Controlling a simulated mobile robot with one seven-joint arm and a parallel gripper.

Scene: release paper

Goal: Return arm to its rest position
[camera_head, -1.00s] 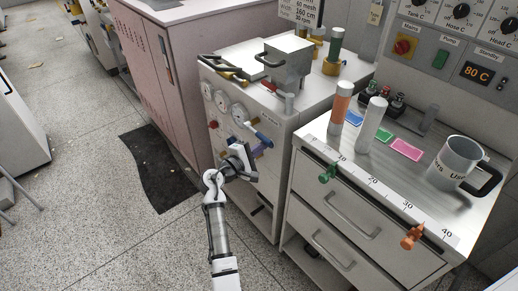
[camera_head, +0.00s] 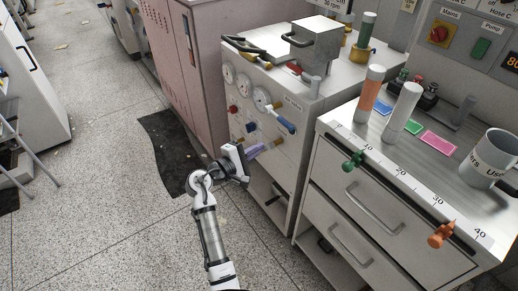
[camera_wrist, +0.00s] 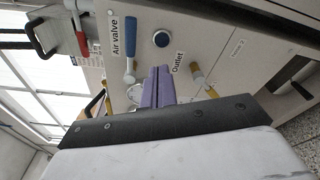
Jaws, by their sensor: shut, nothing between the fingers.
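My gripper (camera_head: 266,147) is shut and empty at the end of my bent arm, in front of the white machine's valve panel. Its purple fingers (camera_wrist: 159,87) are pressed together in the wrist view and point at the panel. I cannot tell the gap between fingertips and panel. The blue air valve lever (camera_wrist: 129,50) is left of the fingers there, and a yellow-handled outlet valve (camera_wrist: 199,76) is to their right. In the head view, the blue lever (camera_head: 286,125) is just above and right of the fingers.
The drawer cabinet (camera_head: 350,205) stands right of the machine, with green (camera_head: 353,160) and orange (camera_head: 441,234) clamps on its edge. A pink cabinet (camera_head: 190,70) stands behind. A black mat (camera_head: 168,150) lies on the floor. Open speckled floor (camera_head: 95,200) is at the left.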

